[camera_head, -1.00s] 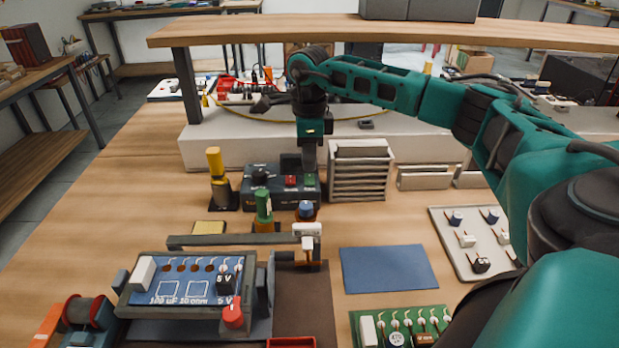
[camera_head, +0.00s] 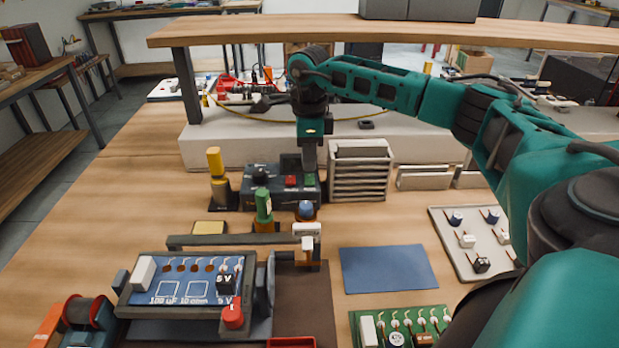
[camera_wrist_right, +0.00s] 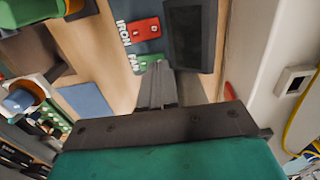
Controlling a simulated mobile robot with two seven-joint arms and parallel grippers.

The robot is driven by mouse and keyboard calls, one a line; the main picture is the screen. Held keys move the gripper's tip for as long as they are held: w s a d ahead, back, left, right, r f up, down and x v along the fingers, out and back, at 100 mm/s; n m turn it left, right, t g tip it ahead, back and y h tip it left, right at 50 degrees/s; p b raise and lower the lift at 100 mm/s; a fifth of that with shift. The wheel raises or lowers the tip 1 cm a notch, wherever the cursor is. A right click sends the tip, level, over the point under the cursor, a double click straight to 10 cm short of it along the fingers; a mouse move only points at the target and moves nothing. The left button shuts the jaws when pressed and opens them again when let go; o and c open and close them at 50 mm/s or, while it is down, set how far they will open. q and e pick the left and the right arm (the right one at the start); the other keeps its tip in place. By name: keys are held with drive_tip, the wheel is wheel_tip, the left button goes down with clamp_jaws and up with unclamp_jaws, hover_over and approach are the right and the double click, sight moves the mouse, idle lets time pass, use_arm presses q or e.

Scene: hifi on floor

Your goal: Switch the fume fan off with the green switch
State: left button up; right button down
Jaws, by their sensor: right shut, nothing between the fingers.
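A dark control box (camera_head: 262,196) stands at the back of the bench. Its red switch (camera_head: 290,181) and green switch (camera_head: 309,180) sit side by side on top. In the right wrist view the green switch (camera_wrist_right: 150,61) is beside the label FAN, and the red switch (camera_wrist_right: 140,30) is beside IRON. My right gripper (camera_head: 309,168) points down, shut and empty, right at the green switch. In the wrist view its fingertips (camera_wrist_right: 160,66) overlap the green switch's edge and hide part of it. I cannot tell whether they touch it. My left gripper is not in view.
A slatted grey rack (camera_head: 360,172) stands just right of the box. A yellow-topped tool (camera_head: 216,172) stands to its left, a green-topped bottle (camera_head: 264,207) in front. A raised shelf (camera_head: 400,32) spans behind my right arm. The blue mat (camera_head: 388,270) is clear.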

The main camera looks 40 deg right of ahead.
sight(309, 176)
drive_tip(key=shift+f, duration=0.45)
idle(0.3)
drive_tip(key=shift+f+b, duration=0.5)
idle(0.4)
drive_tip(key=shift+r+p, duration=0.75)
drive_tip(key=shift+r, duration=0.4)
drive_tip(key=shift+r+p, duration=0.7)
drive_tip(key=shift+p, duration=0.15)
drive_tip(key=shift+r+p, duration=0.3)
wheel_tip(309, 176, up, 3)
drive_tip(key=shift+p, duration=1.25)
drive_tip(key=shift+f, duration=0.1)
